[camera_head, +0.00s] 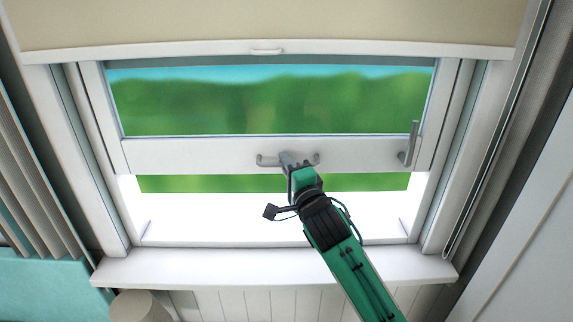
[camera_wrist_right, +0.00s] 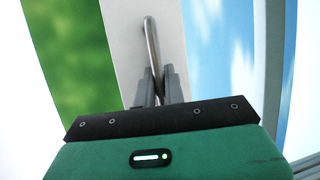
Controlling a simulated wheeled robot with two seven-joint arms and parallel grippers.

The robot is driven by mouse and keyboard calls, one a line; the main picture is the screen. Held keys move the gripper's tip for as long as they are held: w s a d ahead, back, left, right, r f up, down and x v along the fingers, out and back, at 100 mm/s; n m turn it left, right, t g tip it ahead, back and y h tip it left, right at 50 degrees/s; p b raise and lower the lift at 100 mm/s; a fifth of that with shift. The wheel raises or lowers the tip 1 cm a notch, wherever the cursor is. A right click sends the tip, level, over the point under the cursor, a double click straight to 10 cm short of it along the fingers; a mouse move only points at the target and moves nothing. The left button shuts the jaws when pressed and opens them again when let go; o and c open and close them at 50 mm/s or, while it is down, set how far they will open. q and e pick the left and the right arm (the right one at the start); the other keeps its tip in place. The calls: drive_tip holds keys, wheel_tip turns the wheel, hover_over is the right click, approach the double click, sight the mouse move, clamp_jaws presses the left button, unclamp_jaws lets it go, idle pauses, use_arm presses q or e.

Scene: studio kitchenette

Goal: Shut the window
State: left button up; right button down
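The window sash (camera_head: 200,155) is raised, and a gap with green outside shows beneath its white bottom rail. A grey bar handle (camera_head: 267,161) is fixed across the middle of that rail. My right gripper (camera_head: 293,162) is at the middle of the handle. In the right wrist view, the handle (camera_wrist_right: 151,45) runs down between the two fingers of the gripper (camera_wrist_right: 160,85), which are close together around it. The gripper hides the handle's lower part there. My left gripper is not in view.
A grey lever (camera_head: 409,145) sits at the sash's right side. A cream blind (camera_head: 270,22) hangs above. The white sill (camera_head: 240,264) is bare. A beige rounded object (camera_head: 139,306) stands below its left end, near a curtain (camera_head: 30,180).

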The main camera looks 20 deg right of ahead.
wheel_tip(320, 180, down, 24)
drive_tip(key=b, duration=1.3)
drive_tip(key=shift+r, duration=0.15)
drive_tip(key=shift+f, duration=0.55)
drive_tip(key=c, duration=1.5)
unclamp_jaws()
